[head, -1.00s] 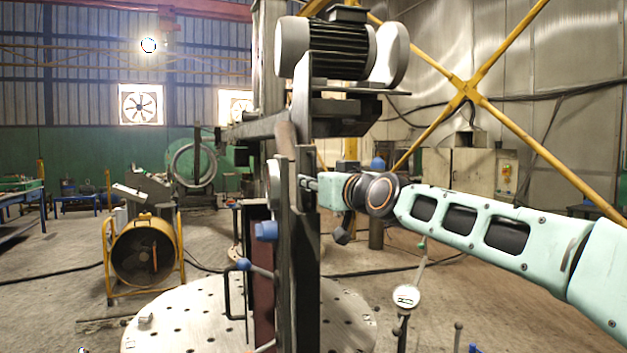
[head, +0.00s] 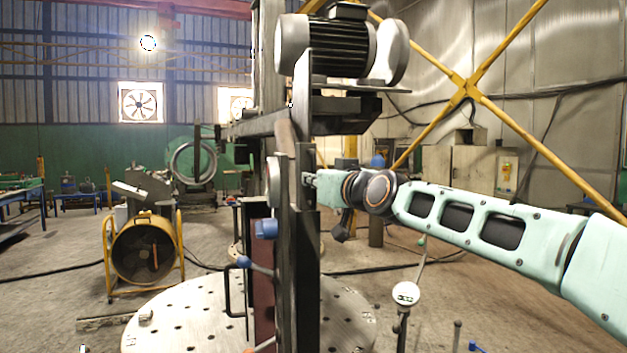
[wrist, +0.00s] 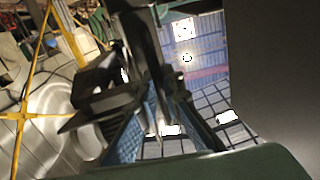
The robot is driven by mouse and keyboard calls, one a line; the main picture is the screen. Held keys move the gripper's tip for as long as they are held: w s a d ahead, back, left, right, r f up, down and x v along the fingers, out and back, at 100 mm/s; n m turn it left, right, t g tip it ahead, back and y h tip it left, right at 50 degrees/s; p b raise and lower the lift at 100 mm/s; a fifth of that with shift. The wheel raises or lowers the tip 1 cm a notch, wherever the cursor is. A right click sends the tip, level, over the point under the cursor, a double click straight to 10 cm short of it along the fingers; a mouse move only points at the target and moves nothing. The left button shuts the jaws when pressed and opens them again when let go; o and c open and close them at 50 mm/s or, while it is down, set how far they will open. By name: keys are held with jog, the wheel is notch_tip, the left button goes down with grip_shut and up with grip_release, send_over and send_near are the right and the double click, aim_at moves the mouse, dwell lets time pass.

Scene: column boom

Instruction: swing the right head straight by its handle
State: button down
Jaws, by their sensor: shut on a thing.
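My gripper (head: 309,180) reaches in from the right and meets the dark upright of the column boom (head: 306,250) at mid height. In the wrist view the two blue-padded fingers (wrist: 165,125) close around a dark bar (wrist: 153,85), which I take to be the handle. In the head view the upright largely hides the fingertips and what they hold. I cannot make out the right head's outline or its angle clearly. A blue knob (head: 266,229) and a lever with a blue ball (head: 243,262) stick out left of the upright.
A motor (head: 335,48) sits on a bracket above my gripper. A round perforated table (head: 185,315) lies below. A white-faced gauge on a stand (head: 405,293) is below my forearm. A yellow-framed fan (head: 145,250) stands left, with open floor around it.

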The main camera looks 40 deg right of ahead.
jog(key=s+d+b, duration=0.2)
jog(key=s+d, duration=0.6)
jog(key=s, duration=0.2)
jog(key=shift+d, duration=0.4)
jog(key=c, duration=2.2)
grip_release()
jog(key=shift+w+a, duration=0.1)
jog(key=shift+o, duration=0.6)
jog(key=shift+s+d, duration=0.2)
jog(key=shift+d, duration=0.05)
jog(key=shift+s, duration=0.1)
jog(key=v, duration=1.1)
jog(key=shift+s+a, duration=0.25)
jog(key=shift+a, duration=0.05)
